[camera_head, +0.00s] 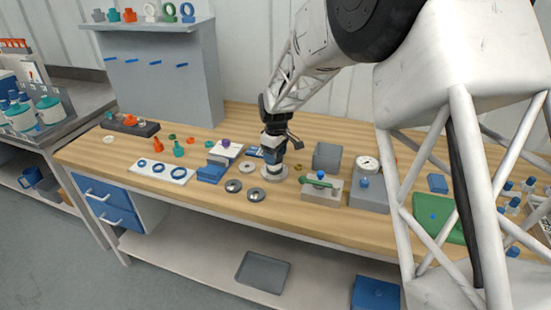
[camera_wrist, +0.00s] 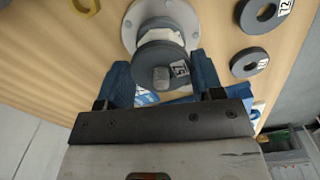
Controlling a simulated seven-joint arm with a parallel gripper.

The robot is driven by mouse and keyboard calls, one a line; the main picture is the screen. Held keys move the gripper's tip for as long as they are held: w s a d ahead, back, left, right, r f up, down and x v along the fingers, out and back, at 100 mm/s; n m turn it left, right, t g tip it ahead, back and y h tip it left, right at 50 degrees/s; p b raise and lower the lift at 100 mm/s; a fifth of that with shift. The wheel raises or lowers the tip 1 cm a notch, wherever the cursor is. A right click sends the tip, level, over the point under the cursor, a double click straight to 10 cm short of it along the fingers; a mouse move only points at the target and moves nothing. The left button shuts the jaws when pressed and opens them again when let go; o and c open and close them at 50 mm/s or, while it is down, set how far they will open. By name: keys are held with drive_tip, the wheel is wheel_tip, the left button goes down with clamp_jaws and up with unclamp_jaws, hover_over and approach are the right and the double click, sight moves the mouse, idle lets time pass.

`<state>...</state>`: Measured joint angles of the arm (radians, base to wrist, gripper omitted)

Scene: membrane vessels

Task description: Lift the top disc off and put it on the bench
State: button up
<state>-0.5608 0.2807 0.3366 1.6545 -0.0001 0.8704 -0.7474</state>
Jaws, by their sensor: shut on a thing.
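A light grey flanged vessel (camera_wrist: 188,18) with bolt holes around its rim stands on the wooden bench; it also shows in the head view (camera_head: 274,176). A dark grey disc (camera_wrist: 150,52) with a white number label and a grey knob in its middle is over the flange in the wrist view. My gripper (camera_wrist: 162,70), with blue fingers, is shut on this disc, one finger on each side. In the head view my gripper (camera_head: 272,154) is directly above the vessel and hides much of it. Whether the disc still touches the vessel is hard to tell.
Two loose grey discs lie on the bench left of the vessel in the head view, one (camera_head: 233,186) beside the other (camera_head: 256,194). Blue blocks (camera_head: 211,172) are left. Bare bench shows along the front edge.

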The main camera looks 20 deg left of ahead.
wheel_tip(320, 180, up, 8)
drive_tip(key=shift+r, duration=0.2)
drive_tip(key=shift+r, duration=0.2)
idle(0.7)
drive_tip(key=shift+r, duration=1.3)
drive_tip(key=s+d+f+n, duration=0.1)
drive_tip(key=s+d+f, duration=0.3)
drive_tip(key=s, duration=0.4)
drive_tip(key=s+d+f+n, duration=0.2)
drive_tip(key=s+d+f, duration=0.2)
drive_tip(key=s, duration=0.5)
drive_tip(key=s+d+f+n, duration=0.1)
drive_tip(key=s+d+f, duration=0.3)
drive_tip(key=s+d, duration=0.3)
drive_tip(key=shift+s+d+f+n, duration=0.3)
drive_tip(key=shift+s+d+f, duration=0.1)
drive_tip(key=shift+s, duration=0.6)
drive_tip(key=shift+w, duration=0.1)
drive_tip(key=w+a, duration=0.2)
drive_tip(key=w, duration=0.2)
drive_tip(key=w+a+f, duration=0.1)
drive_tip(key=w+a, duration=0.2)
drive_tip(key=w, duration=0.2)
drive_tip(key=w+a, duration=0.3)
drive_tip(key=w, duration=0.1)
drive_tip(key=shift+w+a+f, duration=0.15)
drive_tip(key=shift+w+f, duration=0.05)
drive_tip(key=shift+w, duration=0.05)
